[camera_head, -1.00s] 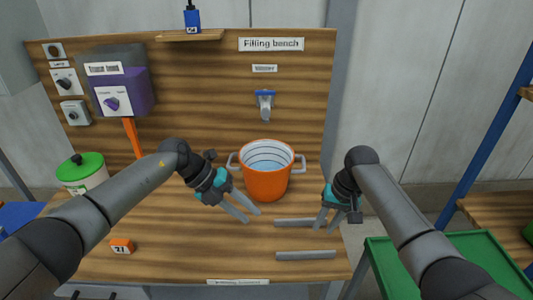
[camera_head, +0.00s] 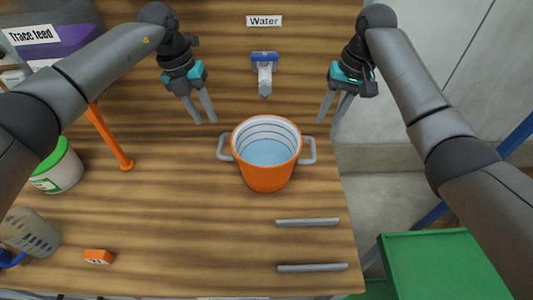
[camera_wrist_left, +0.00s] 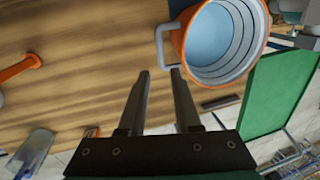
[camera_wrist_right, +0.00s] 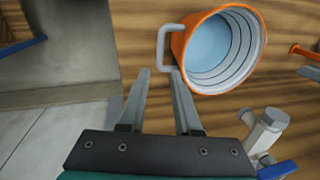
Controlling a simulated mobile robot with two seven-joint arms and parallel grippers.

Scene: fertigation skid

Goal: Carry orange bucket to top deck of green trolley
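The orange bucket (camera_head: 266,168) stands upright on the wooden bench, with pale water inside and a grey handle on each side. My left gripper (camera_head: 206,122) is open and empty above and behind the bucket's left handle (camera_head: 225,148). In the left wrist view the handle (camera_wrist_left: 165,48) lies just beyond the fingertips (camera_wrist_left: 160,72). My right gripper (camera_head: 328,122) is open, above and behind the right handle (camera_head: 310,150). In the right wrist view that handle (camera_wrist_right: 163,45) is just past the fingertips (camera_wrist_right: 158,70). The green trolley's top deck (camera_head: 440,262) is at the lower right, looking bare where visible.
A tap with a blue top (camera_head: 264,70) is on the back panel behind the bucket. Two grey bars (camera_head: 308,222) lie on the bench in front. An orange post (camera_head: 108,138), a white tub (camera_head: 58,172) and an orange numbered block (camera_head: 98,257) are to the left.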

